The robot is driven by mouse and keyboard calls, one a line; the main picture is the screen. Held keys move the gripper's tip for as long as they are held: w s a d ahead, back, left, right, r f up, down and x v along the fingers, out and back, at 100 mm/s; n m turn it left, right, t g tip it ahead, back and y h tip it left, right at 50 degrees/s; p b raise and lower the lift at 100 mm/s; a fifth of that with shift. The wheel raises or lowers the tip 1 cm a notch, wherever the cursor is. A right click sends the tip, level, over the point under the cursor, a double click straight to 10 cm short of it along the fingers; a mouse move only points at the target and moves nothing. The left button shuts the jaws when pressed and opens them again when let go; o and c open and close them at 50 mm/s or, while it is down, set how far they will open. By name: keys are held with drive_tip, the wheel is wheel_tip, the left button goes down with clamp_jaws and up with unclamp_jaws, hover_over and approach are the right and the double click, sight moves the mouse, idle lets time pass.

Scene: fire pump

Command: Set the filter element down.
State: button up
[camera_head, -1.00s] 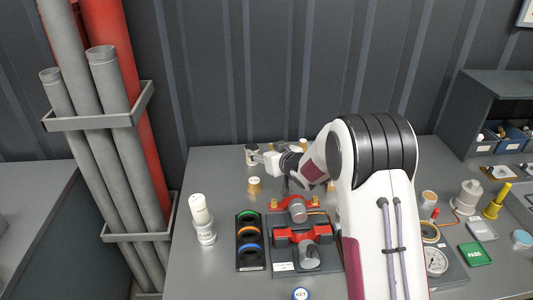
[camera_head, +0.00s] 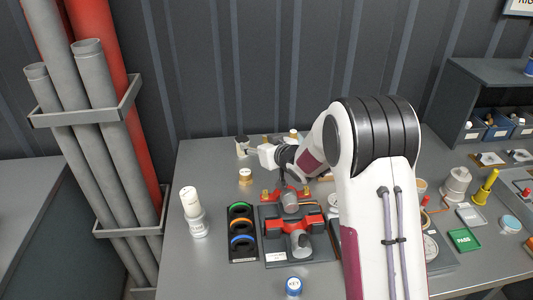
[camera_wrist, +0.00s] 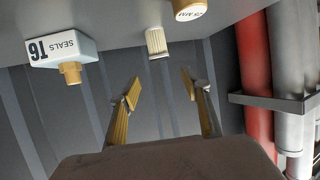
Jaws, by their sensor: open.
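The filter element, a small pleated white cylinder (camera_wrist: 157,42), stands upright on the bench in the wrist view, which shows the scene upside down. It appears to be the small pale piece (camera_head: 242,147) at the bench's back left in the head view. My gripper (camera_wrist: 161,83) is open, with nothing between its fingers. The filter element lies beyond the fingertips, roughly in line with the gap and apart from them. In the head view my gripper (camera_head: 262,156) is just right of it, its fingers too small to make out clearly.
A red valve assembly (camera_head: 298,228), a ring tray (camera_head: 242,254) and a white cylinder (camera_head: 191,203) stand nearer. Pipes (camera_head: 95,150) rise at left.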

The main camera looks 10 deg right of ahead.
drive_tip(key=shift+r, duration=0.1)
drive_tip(key=s+d+r+m+g+h, duration=0.1)
drive_tip(key=s+d+r+h, duration=0.1)
drive_tip(key=s+d+r, duration=0.4)
drive_tip(key=s+d+r+m+h, duration=0.1)
drive_tip(key=s+r+h, duration=0.1)
drive_tip(key=s+r, duration=0.35)
drive_tip(key=s+d+r+m+g+h, duration=0.1)
drive_tip(key=s+d+r+h, duration=0.2)
drive_tip(key=s, duration=0.6)
drive_tip(key=s+f+g+y, duration=0.1)
drive_tip(key=s+g, duration=0.1)
drive_tip(key=s, duration=1.3)
drive_tip(key=s+f+m+g, duration=0.1)
drive_tip(key=s+f+g, duration=0.1)
drive_tip(key=s, duration=1.4)
drive_tip(key=shift+g+y, duration=0.4)
drive_tip(key=shift+a, duration=0.1)
